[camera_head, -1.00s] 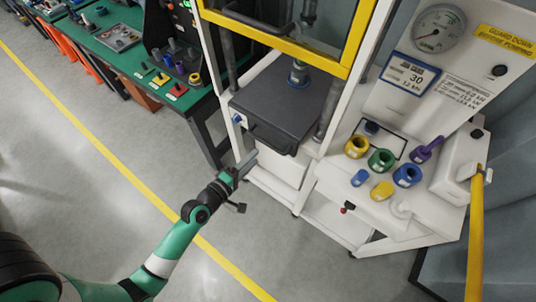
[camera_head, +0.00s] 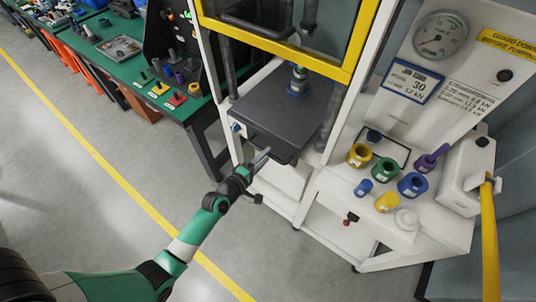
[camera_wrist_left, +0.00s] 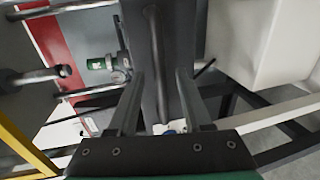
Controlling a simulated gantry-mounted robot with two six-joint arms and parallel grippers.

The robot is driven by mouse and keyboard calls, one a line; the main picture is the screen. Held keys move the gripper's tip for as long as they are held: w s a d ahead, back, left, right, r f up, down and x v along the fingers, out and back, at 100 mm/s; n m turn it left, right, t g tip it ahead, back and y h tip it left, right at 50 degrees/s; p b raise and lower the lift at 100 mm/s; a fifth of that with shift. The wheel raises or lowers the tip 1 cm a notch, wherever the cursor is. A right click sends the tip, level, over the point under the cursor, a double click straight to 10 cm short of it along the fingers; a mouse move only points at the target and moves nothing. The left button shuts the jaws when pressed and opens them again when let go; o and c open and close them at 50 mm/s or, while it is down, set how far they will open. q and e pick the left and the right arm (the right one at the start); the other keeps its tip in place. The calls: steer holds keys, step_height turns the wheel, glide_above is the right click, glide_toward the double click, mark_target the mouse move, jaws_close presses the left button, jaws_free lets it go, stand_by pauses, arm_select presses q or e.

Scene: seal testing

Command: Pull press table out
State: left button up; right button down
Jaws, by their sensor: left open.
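The press table (camera_head: 262,108) is a dark grey slab in the white press frame, under the raised yellow-edged guard (camera_head: 290,52). A dark bar handle (camera_head: 262,143) runs along its front edge. My left gripper (camera_head: 262,156) is at this handle. In the left wrist view the gripper (camera_wrist_left: 160,78) is open, and the handle bar (camera_wrist_left: 157,50) runs lengthwise between its two fingers, which have not closed on it. My right gripper is not in view.
A yellow lever (camera_head: 487,235) stands at far right. A green workbench (camera_head: 130,60) is at upper left. The floor in front is clear.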

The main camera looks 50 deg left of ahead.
arm_select(q)
steer(key=shift+x, duration=1.2)
jaws_close()
stand_by(0.6)
